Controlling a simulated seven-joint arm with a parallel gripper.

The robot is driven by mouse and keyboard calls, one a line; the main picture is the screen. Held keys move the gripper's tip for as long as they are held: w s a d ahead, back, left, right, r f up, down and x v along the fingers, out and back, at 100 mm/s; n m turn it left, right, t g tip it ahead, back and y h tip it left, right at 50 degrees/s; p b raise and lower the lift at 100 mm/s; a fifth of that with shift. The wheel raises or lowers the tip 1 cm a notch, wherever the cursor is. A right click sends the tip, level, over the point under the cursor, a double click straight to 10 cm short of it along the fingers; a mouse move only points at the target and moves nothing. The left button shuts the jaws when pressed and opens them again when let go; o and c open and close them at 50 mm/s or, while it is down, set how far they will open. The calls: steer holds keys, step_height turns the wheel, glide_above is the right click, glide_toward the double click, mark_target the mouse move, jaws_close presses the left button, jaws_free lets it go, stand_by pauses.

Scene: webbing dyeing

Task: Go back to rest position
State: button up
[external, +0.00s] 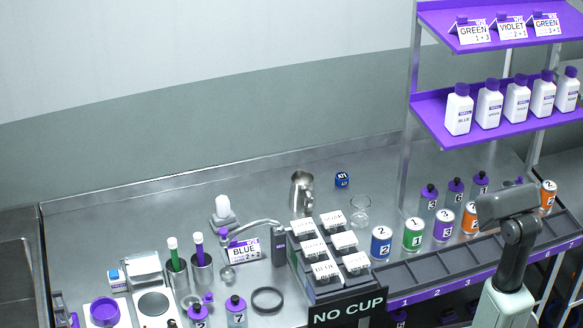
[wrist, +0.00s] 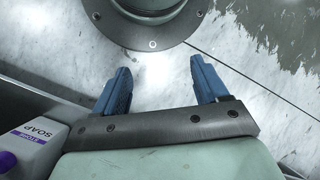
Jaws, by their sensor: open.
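My gripper (wrist: 159,70) shows in the wrist view with its two blue fingers wide apart and nothing between them. It points down over a pale, marked floor-like surface (wrist: 270,60). A round grey-green flange, which looks like part of my own base, is just beyond the fingertips. In the external view my arm stands at the lower right, in front of the numbered rack (external: 437,282). The fingers cannot be made out there.
A white SOAP bottle (wrist: 32,140) is close to my gripper's left side. Numbered cans (external: 413,234) stand behind the rack. A purple shelf (external: 470,118) with white bottles rises behind my arm.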

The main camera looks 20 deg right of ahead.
steer(key=s+d+r+m, duration=0.1)
steer(key=s+d+m, duration=0.1)
steer(key=d, duration=0.4)
steer(key=s+d+r+m+y, duration=0.1)
steer(key=d+m, duration=0.4)
steer(key=shift+s+d+r+g, duration=0.25)
steer(key=shift+s+d+g, duration=0.05)
steer(key=shift+s+d, duration=0.1)
